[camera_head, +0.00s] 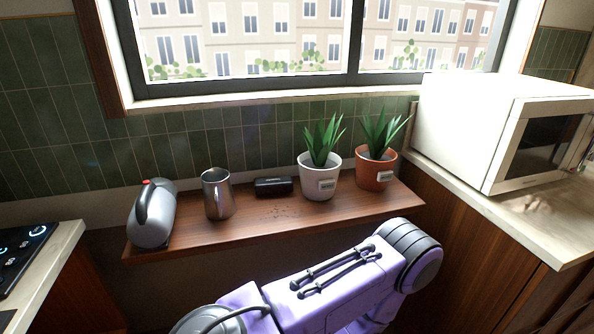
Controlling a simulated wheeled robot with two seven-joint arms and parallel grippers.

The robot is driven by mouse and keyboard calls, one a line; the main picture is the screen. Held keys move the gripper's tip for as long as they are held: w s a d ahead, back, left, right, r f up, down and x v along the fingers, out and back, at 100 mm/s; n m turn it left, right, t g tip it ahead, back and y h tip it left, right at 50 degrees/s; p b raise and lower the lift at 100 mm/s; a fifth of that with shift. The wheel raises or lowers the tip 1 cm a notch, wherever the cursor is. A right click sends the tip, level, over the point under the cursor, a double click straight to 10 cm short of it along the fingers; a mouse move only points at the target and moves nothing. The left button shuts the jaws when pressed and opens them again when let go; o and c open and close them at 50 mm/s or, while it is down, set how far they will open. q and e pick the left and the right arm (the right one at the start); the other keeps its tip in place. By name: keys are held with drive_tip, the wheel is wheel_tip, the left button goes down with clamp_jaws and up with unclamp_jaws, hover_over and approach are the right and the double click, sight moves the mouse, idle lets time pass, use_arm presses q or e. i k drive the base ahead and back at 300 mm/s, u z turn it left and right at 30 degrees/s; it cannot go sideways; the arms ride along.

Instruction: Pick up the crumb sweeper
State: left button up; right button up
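A small black oblong block (273,187), which looks like the crumb sweeper, lies at the back of a wooden shelf (290,228) below the window. It sits between a steel pitcher and a white plant pot, with its long side running along the wall. Dark crumbs are scattered on the shelf just in front of it. A purple link of my own arm crosses the bottom of the picture in front of the shelf. Neither of my grippers shows in this view.
A white microwave (470,128) is on the right counter. A cooktop (22,257) is at left. The shelf's front middle holds only crumbs.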

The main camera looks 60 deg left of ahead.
sight(266, 186)
drive_tip(key=i, duration=0.35)
drive_tip(key=u, duration=0.95)
